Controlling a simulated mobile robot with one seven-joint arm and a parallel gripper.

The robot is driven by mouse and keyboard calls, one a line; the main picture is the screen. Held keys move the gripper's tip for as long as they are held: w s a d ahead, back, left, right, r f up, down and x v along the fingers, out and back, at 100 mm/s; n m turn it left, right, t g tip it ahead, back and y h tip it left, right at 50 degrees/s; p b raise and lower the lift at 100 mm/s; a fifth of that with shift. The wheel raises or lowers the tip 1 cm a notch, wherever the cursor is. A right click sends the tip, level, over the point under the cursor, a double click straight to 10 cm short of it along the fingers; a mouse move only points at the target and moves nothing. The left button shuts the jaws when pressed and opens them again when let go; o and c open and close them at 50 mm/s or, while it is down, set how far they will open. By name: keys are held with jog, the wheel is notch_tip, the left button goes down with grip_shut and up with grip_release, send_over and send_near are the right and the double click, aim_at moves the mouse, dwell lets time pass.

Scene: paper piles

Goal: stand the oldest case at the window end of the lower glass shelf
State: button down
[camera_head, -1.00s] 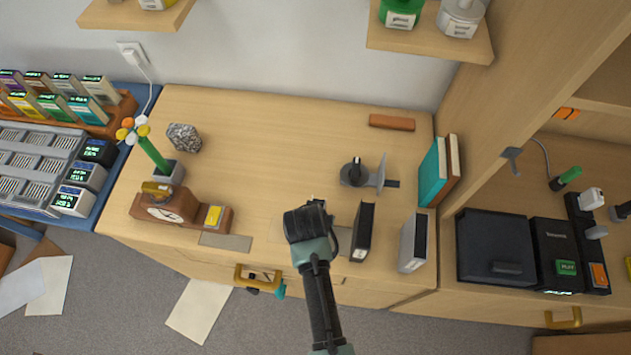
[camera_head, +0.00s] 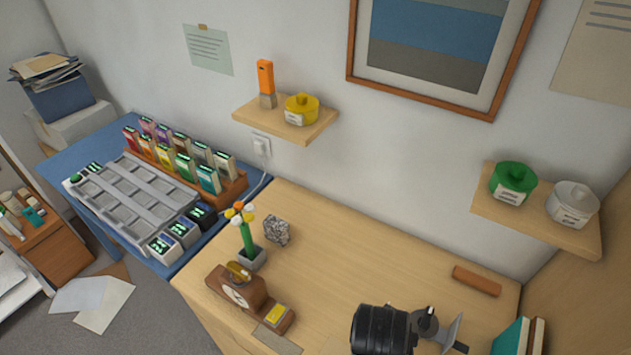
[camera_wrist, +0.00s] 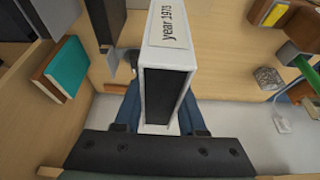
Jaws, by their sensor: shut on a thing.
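A white case (camera_wrist: 166,56) with a dark inner face and a label reading "year 1973" fills the middle of the wrist view. My gripper (camera_wrist: 158,118) is shut on it, a finger on each side, and the case stands out beyond the fingers. No glass shelf or window is in view.
Teal and brown books (camera_head: 512,337) stand at the right. Wall shelves (camera_head: 290,122) hold jars. The desk's middle is clear.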

jog(key=s+a+f+n+y+b, duration=0.1)
jog(key=a+f+n+b, duration=0.1)
jog(key=a, duration=0.4)
jog(key=s+a+f+n+y+b, duration=0.1)
jog(key=s+a+f+n+b, duration=0.1)
jog(key=a+f+n, duration=0.2)
jog(key=a+n, duration=0.1)
jog(key=a, duration=0.2)
jog(key=shift+f+t+y+b, duration=0.2)
jog(key=shift+t+y+b, duration=0.1)
jog(key=shift+t+b, duration=0.1)
